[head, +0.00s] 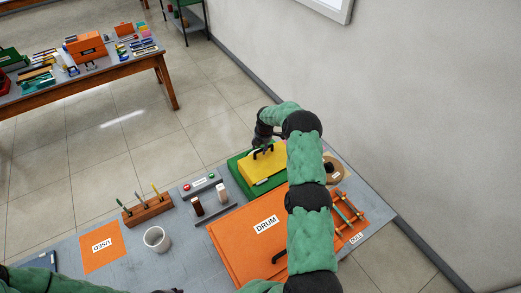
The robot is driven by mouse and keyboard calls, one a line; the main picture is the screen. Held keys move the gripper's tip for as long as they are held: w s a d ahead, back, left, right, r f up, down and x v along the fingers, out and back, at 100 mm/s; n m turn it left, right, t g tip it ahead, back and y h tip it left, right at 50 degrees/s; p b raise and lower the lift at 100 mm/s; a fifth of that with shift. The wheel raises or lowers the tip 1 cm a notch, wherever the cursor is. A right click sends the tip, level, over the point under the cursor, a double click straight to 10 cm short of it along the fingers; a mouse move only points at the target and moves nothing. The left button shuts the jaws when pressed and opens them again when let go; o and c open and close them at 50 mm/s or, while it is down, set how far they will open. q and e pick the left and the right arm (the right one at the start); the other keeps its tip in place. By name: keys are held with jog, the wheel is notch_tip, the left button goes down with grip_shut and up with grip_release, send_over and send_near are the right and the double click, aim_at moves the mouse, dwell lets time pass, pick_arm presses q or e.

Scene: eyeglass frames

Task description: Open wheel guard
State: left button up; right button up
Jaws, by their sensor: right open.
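The wheel guard looks to be the yellow cover (266,168) on a green base (238,181) at the far end of the grey workbench. The cover sits down on the base and has a dark handle at its upper side. My right arm reaches over the bench, and my right gripper (262,144) is at the handle, open. Whether the fingers touch the handle is too small to tell. My right arm hides the cover's right side. My left arm shows only along the bottom left edge, and its gripper is out of view.
An orange DRUM panel (240,232) lies nearer. A grey button box (200,185), a wooden tool rack (147,210), a white cup (156,239) and an orange USED mat (101,252) are left.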

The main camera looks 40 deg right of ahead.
jog(key=shift+w+f, duration=0.1)
jog(key=shift+f, duration=0.55)
grip_shut()
